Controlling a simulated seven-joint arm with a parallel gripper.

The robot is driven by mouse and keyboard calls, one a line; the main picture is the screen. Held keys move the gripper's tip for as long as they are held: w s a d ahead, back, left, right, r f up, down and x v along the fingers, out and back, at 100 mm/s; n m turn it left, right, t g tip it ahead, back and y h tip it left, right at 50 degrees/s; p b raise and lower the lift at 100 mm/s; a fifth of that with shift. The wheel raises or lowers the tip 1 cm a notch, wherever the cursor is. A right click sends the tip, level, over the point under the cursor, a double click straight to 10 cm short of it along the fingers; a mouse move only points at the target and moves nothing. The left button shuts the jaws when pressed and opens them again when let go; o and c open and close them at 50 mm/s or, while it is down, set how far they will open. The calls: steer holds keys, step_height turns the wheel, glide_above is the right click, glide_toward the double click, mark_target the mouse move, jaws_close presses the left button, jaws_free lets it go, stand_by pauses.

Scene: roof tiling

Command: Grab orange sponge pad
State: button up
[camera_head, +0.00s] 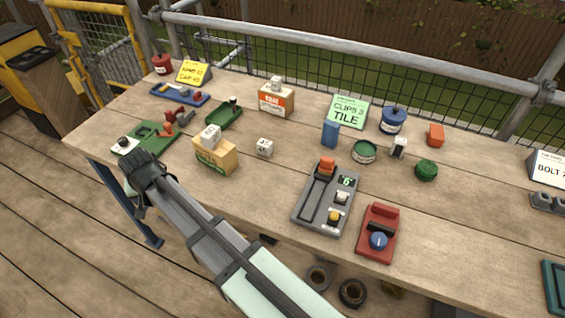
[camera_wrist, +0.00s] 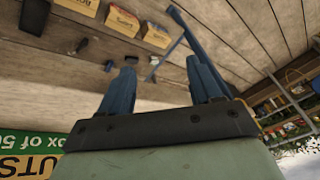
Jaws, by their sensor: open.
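A small orange block (camera_head: 436,135), which looks like the sponge pad, sits on the wooden table toward the back right, right of the blue round tin. My gripper (camera_head: 138,168) is far from it, at the table's front left edge beside the green tray. In the wrist view my gripper (camera_wrist: 161,65) shows two blue fingers apart with nothing between them. I cannot make out the orange block in the wrist view. Another orange piece (camera_head: 327,167) sits on top of the grey device.
The table (camera_head: 270,190) holds a cardboard box (camera_head: 215,155), a grey button device (camera_head: 312,203), a red device (camera_head: 378,247), a green tin (camera_head: 364,152), a green lid (camera_head: 426,170), a white die (camera_head: 398,147) and a blue tin (camera_head: 393,121). A metal railing runs behind.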

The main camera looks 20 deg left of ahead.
steer(key=w+a+r+m+t+y, duration=0.15)
steer(key=w+r+m, duration=0.45)
steer(key=r, duration=0.8)
steer(key=w+d+r+m+t, duration=0.2)
steer(key=w+d+r+m, duration=0.4)
steer(key=w+d, duration=0.45)
steer(key=w+d+r+m+t, duration=0.2)
steer(key=w+d+r+m, duration=0.2)
steer(key=w+d+r, duration=0.65)
steer(key=m+g+h, duration=0.6)
steer(key=m+g, duration=0.1)
steer(key=m, duration=0.4)
glide_above(329, 159)
step_height(329, 159, down, 12)
steer(key=shift+y, duration=0.25)
step_height(329, 159, down, 8)
steer(key=shift+s+f, duration=0.1)
